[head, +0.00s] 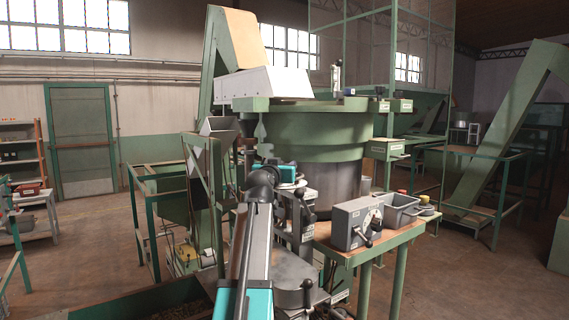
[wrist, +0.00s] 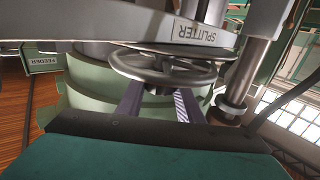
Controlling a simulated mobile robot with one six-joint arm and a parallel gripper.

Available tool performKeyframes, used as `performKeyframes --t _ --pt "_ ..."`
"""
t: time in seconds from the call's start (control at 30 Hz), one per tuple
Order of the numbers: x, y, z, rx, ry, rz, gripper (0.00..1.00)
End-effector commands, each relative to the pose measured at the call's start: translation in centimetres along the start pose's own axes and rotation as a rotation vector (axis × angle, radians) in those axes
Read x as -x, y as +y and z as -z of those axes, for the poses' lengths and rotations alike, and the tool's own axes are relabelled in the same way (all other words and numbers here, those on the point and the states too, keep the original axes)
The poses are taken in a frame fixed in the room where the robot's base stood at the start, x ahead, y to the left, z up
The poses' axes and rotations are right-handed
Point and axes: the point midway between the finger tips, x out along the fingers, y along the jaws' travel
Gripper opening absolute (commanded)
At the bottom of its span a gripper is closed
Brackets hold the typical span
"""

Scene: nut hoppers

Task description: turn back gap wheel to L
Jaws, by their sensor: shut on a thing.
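In the wrist view a grey spoked handwheel (wrist: 162,68), which I take to be the gap wheel, sits beside a curved grey plate (wrist: 110,46) marked SPLITTER. My gripper (wrist: 158,89) has its two dark fingers at the wheel's near rim and is shut on it. The fingertips are partly hidden by the rim. I cannot make out an L mark or a pointer on the wheel. In the head view my arm reaches forward to the machine below the big green bowl (head: 305,130), and the fingers and wheel are hidden there.
In the wrist view a metal post (wrist: 243,75) stands right of the wheel, and a FEEDER label (wrist: 43,61) shows at the left. In the head view a grey control box (head: 345,224) with a lever and a grey bin (head: 402,212) stand on a bench to the right.

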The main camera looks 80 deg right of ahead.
Motion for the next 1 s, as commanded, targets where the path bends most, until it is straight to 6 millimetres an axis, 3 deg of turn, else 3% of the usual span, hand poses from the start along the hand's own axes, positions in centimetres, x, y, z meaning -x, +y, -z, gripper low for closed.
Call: performKeyframes --t 1.0 --pt "0.02 0.09 0.23 -0.001 0.001 0.239 0.11"
